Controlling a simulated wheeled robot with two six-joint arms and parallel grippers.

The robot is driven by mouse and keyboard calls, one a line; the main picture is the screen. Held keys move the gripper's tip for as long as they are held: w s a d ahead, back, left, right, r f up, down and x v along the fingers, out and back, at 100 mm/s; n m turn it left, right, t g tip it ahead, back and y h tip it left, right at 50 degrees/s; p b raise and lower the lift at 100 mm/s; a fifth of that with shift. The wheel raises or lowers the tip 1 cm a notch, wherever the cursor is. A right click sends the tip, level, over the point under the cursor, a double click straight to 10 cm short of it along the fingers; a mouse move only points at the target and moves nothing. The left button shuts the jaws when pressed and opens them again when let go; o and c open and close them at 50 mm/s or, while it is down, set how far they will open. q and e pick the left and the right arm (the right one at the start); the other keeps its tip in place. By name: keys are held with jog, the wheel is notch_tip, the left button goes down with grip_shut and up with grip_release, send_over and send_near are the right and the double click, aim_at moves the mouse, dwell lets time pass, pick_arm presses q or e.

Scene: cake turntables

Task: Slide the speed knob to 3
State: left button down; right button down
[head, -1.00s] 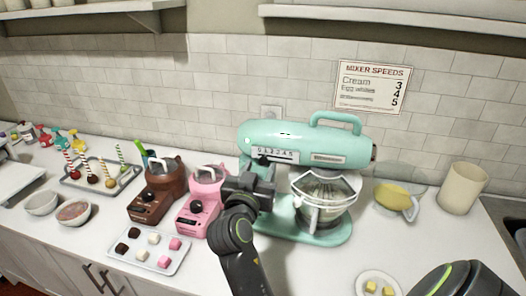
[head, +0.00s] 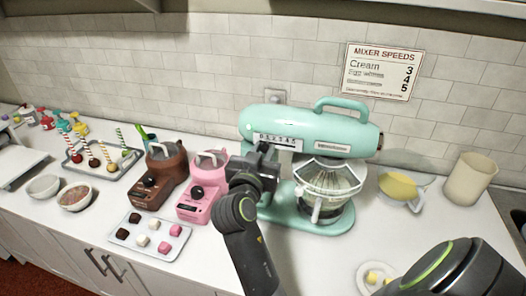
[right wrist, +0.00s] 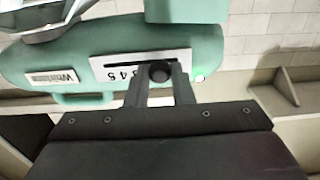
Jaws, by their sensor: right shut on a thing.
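The mint-green stand mixer (head: 308,128) stands on the counter with its glass bowl at the right. A white scale plate (head: 284,141) with numbers is on the side of its head. The right wrist view shows the plate (right wrist: 112,66) with a dark slot, and the round black speed knob (right wrist: 160,73) in it. My right gripper (head: 266,150) is at the plate; in the right wrist view its fingers (right wrist: 160,84) are shut on the knob. My left gripper is not in view.
A pink machine (head: 203,190) and a brown machine (head: 160,178) stand left of the mixer. A tray of sweets (head: 150,238) lies in front of them. A wall sign (head: 384,71) lists Cream 3, Egg whites 4, and 5. A beige canister (head: 470,180) stands at right.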

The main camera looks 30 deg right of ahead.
aim_at(281, 142)
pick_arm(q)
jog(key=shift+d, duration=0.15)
pick_arm(e)
jog(key=shift+s+d, duration=1)
jog(key=shift+s, duration=0.15)
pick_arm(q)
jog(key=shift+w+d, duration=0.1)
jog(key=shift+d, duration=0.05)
pick_arm(e)
jog(key=c, duration=1.3)
grip_release()
jog(key=shift+w, duration=0.15)
jog(key=shift+o, duration=0.2)
